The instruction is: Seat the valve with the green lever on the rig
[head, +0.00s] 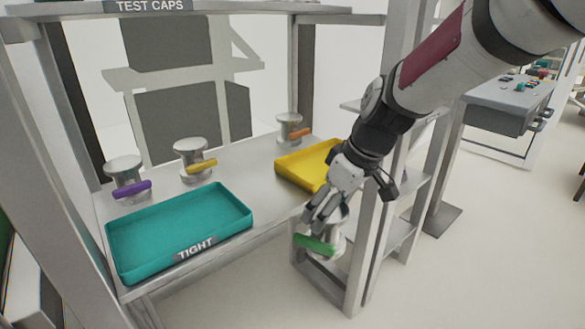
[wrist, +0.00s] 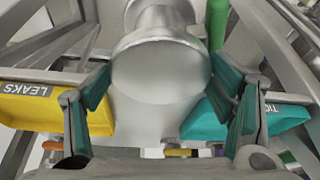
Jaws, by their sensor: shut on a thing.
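The valve with the green lever (head: 314,245) hangs in the air just off the front edge of the shelf in the head view. Its silver body (head: 338,236) is partly hidden by my gripper (head: 327,211), which is shut on it from above. In the wrist view the valve's round metal body (wrist: 160,65) fills the top middle between the fingers of my gripper (wrist: 162,100), and part of the green lever (wrist: 217,25) shows beside it. The exact contact of the fingers is hard to see. I cannot tell which structure is the rig.
Valves with purple (head: 132,190), yellow (head: 200,166) and orange (head: 299,134) levers stand on the metal shelf (head: 238,165). A teal tray (head: 233,236) marked TIGHT and a yellow tray (head: 292,180), marked LEAKS in the wrist view, sit along its front. Frame posts stand close at right.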

